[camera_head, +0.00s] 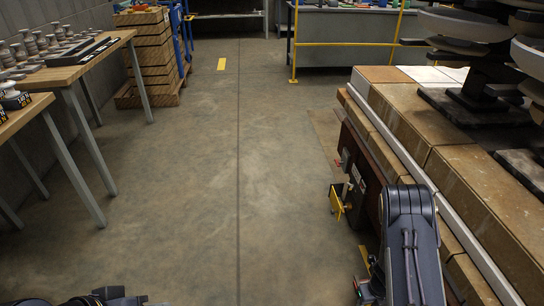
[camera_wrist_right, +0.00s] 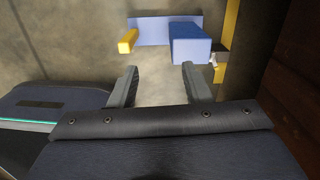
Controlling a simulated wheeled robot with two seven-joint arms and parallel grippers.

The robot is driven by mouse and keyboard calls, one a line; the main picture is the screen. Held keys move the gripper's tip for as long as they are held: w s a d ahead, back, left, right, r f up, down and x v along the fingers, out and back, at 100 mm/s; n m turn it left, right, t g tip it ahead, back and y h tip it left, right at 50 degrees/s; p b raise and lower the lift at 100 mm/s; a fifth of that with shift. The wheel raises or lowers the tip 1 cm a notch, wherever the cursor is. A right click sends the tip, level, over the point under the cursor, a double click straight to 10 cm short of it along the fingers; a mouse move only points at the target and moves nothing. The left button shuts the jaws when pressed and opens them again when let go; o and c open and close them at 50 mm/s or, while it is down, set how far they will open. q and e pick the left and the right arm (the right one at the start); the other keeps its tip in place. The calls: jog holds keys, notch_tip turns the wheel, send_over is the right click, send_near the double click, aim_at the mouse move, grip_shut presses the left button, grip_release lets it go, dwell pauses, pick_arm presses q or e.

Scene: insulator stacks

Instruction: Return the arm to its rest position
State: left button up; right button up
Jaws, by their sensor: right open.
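My right arm (camera_head: 408,235) comes in at the lower right of the head view, beside the brown bench. My right gripper (camera_wrist_right: 161,86) shows in the right wrist view with its two grey fingers apart and nothing between them. Concrete floor lies behind the fingers. Dark parts of my left arm (camera_head: 95,299) show at the bottom left of the head view; its gripper fingers cannot be made out.
Insulator stacks (camera_head: 475,50) stand on the brown bench (camera_head: 470,170) at right. A blue block (camera_wrist_right: 190,44) on a blue plate is beyond my right fingers. A wooden table (camera_head: 75,66) with small insulators stands left. The middle floor (camera_head: 240,150) is clear.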

jog(key=w+a+r+n+t+y+b, duration=0.15)
jog(key=a+r+n, duration=0.25)
jog(key=r+n, duration=0.55)
jog(key=a+r+n+t+y+b, duration=0.2)
jog(key=a+r+n+y+b, duration=0.15)
jog(key=r, duration=1.05)
jog(key=s+a+r+n+t+h+b, duration=0.15)
jog(key=s+r+n, duration=0.25)
jog(key=s+n, duration=0.6)
jog(key=s+a+r+n+b, duration=0.3)
jog(key=s+r+n, duration=0.1)
jog(key=s+n, duration=0.5)
notch_tip(320, 180, up, 35)
jog(key=n+p, duration=0.1)
jog(key=p, duration=3.3)
jog(key=shift+s+d, duration=0.15)
jog(key=shift+s, duration=0.15)
